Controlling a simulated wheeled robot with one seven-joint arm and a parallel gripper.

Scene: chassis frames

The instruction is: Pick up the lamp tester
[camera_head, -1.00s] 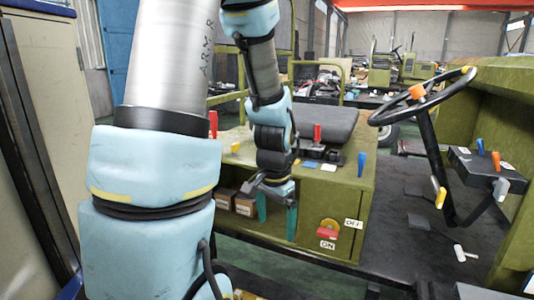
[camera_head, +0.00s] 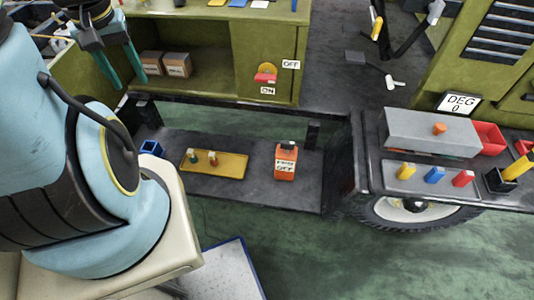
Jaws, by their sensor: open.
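An orange handheld device (camera_head: 285,163), which looks like the lamp tester, stands on the low dark shelf (camera_head: 225,193) of the chassis. It has a dark top and a white label reading OFF. My gripper (camera_head: 130,84) is at the upper left, with its two teal fingers pointing down and apart. It is empty, in front of the green cabinet's open compartment, well above and to the left of the orange device. Nothing hides the device.
A yellow tray (camera_head: 213,170) with two small coloured items lies left of the device, and a blue cup (camera_head: 151,148) stands farther left. The green cabinet (camera_head: 240,85) overhangs behind. A right-hand bench has a grey box (camera_head: 430,133) and coloured pieces.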

